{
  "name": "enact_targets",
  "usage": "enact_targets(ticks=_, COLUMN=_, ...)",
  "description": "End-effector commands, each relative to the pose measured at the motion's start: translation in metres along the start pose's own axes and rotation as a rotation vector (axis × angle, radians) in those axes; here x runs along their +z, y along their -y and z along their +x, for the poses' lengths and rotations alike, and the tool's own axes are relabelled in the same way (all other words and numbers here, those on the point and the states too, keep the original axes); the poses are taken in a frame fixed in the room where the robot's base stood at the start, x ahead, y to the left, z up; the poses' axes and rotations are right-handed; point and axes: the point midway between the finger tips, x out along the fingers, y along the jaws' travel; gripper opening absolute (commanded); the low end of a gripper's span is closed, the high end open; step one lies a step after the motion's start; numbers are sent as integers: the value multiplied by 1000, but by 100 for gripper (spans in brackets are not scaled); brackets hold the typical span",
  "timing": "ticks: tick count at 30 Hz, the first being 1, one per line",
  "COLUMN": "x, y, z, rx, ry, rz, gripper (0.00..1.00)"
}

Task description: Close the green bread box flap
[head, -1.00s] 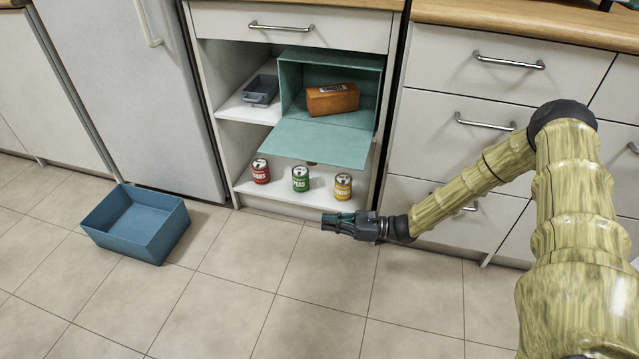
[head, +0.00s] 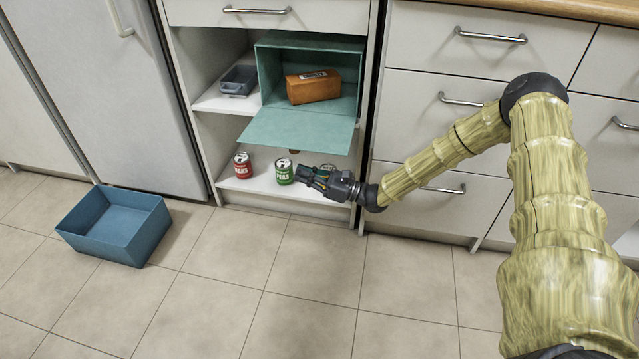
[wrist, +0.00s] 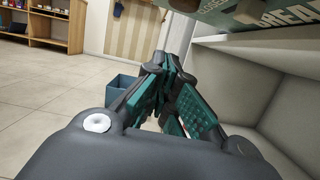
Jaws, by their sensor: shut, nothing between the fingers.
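The green bread box (head: 268,75) stands on the upper shelf of the open cabinet. Its flap (head: 297,131) hangs open, lowered forward and sticking out past the shelf edge. A brown loaf-shaped block (head: 313,87) lies inside the box. My gripper (head: 305,176) is shut and empty, below the flap and in front of the lower shelf. In the wrist view my gripper (wrist: 168,62) has its fingertips together. The flap's lettered underside (wrist: 265,14) shows at the top right of that view, above the fingers and apart from them.
Red (head: 242,165) and green (head: 284,171) cans stand on the lower shelf; a third can is mostly hidden by my gripper. A grey tray (head: 238,81) sits left of the box. A blue bin (head: 115,225) stands on the clear floor.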

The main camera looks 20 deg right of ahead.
Motion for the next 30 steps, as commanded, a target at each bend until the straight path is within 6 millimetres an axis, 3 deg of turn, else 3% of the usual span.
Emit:
enact_targets(ticks=1, x=-1, y=0, z=7, rx=2, ry=1, rz=-1, gripper=0)
enact_targets(ticks=15, x=34, y=0, z=12, rx=-1, ry=0, rz=-1, gripper=0)
enact_targets(ticks=30, x=39, y=0, z=14, rx=0, ry=-1, rz=0, gripper=0)
